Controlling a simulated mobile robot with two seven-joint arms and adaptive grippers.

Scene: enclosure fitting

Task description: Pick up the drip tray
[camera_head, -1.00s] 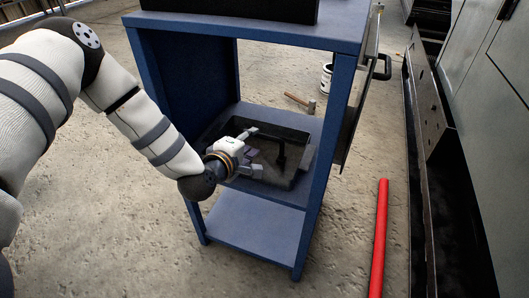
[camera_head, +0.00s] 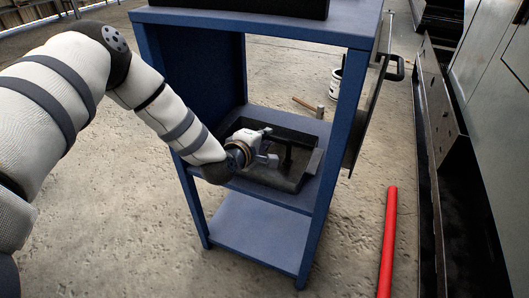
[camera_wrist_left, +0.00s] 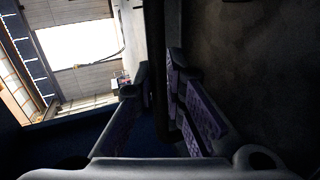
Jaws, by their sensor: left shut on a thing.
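The drip tray (camera_head: 292,184) is a dark, shallow, open-topped tray on the middle shelf of a blue cabinet. A dark upright piece shows inside it. My left gripper (camera_head: 269,146) reaches in from the left at the tray's near left side and is shut on its wall. In the left wrist view the dark tray wall (camera_wrist_left: 156,60) runs between the two fingers of the gripper (camera_wrist_left: 160,92), which have purple pads. The tray appears to rest on the shelf. My right gripper is in neither view.
The blue cabinet (camera_head: 318,205) has posts beside the tray, a top above and a lower shelf below. Its door (camera_head: 368,115) stands open at the right. A hammer (camera_head: 312,106), a white bucket (camera_head: 336,82) and a red pipe (camera_head: 388,240) are on the floor.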

